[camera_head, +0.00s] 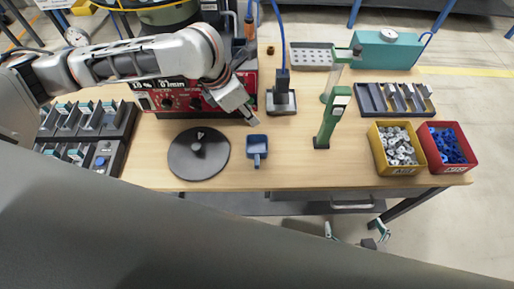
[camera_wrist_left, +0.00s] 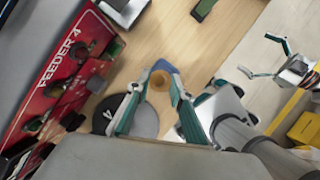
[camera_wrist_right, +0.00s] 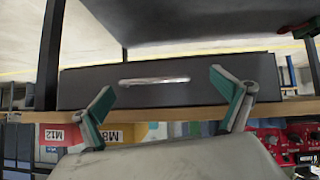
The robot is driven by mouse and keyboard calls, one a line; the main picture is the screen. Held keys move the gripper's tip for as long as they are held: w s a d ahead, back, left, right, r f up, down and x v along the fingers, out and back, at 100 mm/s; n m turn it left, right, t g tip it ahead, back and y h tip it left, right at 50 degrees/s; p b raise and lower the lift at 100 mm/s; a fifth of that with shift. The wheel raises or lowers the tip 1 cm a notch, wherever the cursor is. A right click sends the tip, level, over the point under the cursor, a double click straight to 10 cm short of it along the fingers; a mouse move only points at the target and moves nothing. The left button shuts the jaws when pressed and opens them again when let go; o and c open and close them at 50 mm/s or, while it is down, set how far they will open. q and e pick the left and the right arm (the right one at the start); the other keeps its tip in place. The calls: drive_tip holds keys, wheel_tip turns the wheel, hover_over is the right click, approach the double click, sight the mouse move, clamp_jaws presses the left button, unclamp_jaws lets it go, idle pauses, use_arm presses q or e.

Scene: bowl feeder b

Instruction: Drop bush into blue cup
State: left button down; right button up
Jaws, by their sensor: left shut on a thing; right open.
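A small blue cup with a handle (camera_head: 257,142) stands on the table, right of the dark round plate. My left gripper (camera_head: 251,119) is just behind it and above the table. In the left wrist view a round brown bush (camera_wrist_left: 159,82) shows between the fingertips of the left gripper (camera_wrist_left: 158,86), which is shut on it. The blue cup (camera_wrist_left: 164,65) shows beyond the bush, partly hidden by it. My right gripper (camera_head: 355,236) is open and empty in front of the table, below its edge; its fingers also show in the right wrist view (camera_wrist_right: 163,90).
A dark round plate (camera_head: 185,165) lies left of the cup. A red feeder box (camera_head: 180,100) stands behind. A green post (camera_head: 328,125), a yellow bin (camera_head: 381,163) and a red bin (camera_head: 464,160) stand to the right. A drawer (camera_wrist_right: 200,88) hangs under the table.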

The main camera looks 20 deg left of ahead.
use_arm(q)
drive_tip(key=shift+f, duration=0.45)
wheel_tip(320, 180, down, 2)
drive_tip(key=shift+f+b, duration=0.1)
drive_tip(key=shift+b, duration=0.6)
drive_tip(key=shift+f+b, duration=0.8)
drive_tip(key=shift+b, duration=0.1)
drive_tip(key=shift+f+b, duration=0.4)
drive_tip(key=shift+b, duration=0.2)
use_arm(e)
drive_tip(key=shift+w+a+f+t+y, duration=0.2)
drive_tip(key=shift+w+a+f, duration=0.15)
drive_tip(key=shift+a, duration=0.2)
drive_tip(key=shift+w+a+f+t+y, duration=0.1)
drive_tip(key=shift+w+a+f+y, duration=0.15)
drive_tip(key=shift+a, duration=0.3)
use_arm(q)
drive_tip(key=c, duration=1.7)
unclamp_jaws()
use_arm(e)
drive_tip(key=shift+d, duration=0.1)
